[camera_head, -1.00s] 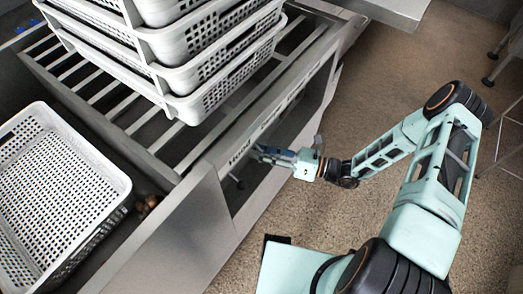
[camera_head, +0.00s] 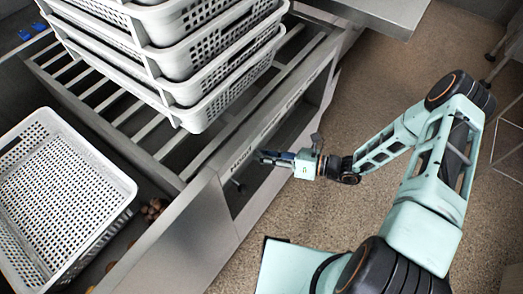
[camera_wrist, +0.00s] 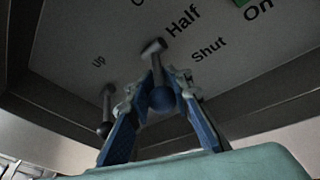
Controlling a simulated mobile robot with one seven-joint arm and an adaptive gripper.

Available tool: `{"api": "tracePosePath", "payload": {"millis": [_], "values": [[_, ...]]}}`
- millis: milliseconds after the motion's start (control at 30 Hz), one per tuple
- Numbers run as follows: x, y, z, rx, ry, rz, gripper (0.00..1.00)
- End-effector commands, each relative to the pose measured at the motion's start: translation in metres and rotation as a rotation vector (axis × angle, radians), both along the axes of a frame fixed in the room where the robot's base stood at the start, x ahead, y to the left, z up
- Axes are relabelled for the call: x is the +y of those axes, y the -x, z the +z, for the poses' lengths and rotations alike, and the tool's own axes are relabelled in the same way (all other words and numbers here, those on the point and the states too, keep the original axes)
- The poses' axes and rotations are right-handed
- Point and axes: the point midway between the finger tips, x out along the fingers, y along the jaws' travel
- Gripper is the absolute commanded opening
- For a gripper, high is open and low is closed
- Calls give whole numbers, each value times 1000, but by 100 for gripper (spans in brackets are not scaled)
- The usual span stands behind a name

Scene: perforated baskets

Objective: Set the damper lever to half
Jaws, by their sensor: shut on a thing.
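In the wrist view a lever (camera_wrist: 156,72) with a dark blue ball knob (camera_wrist: 160,99) stands out from a grey panel (camera_wrist: 225,75). The lever's upper end lies just below and left of the word "Half". "Shut" is to the right of it, and a cut-off word starting with "O" is at the top. My gripper (camera_wrist: 163,92) has its two blue fingers on either side of the knob and is shut on it. In the head view my gripper (camera_head: 270,157) is at the front of the grey counter, and the lever is too small to make out there.
A second lever (camera_wrist: 106,112) with a dark knob stands left of my fingers, by "Up". A green piece (camera_wrist: 241,3) and "On" are at top right. Stacked white baskets (camera_head: 200,98) stand on the slatted counter (camera_head: 130,108), another basket (camera_head: 128,190) at left. Open floor (camera_head: 340,80) lies right.

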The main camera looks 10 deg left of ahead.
Motion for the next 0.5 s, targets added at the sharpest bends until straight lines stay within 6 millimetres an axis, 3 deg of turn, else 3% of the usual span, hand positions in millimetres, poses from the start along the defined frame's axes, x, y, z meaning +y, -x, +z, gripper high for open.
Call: {"api": "tracePosePath", "payload": {"millis": [33,500], "values": [[-1,0,11,12,33,1,0],[-3,1,19,114,281,1,0]]}}
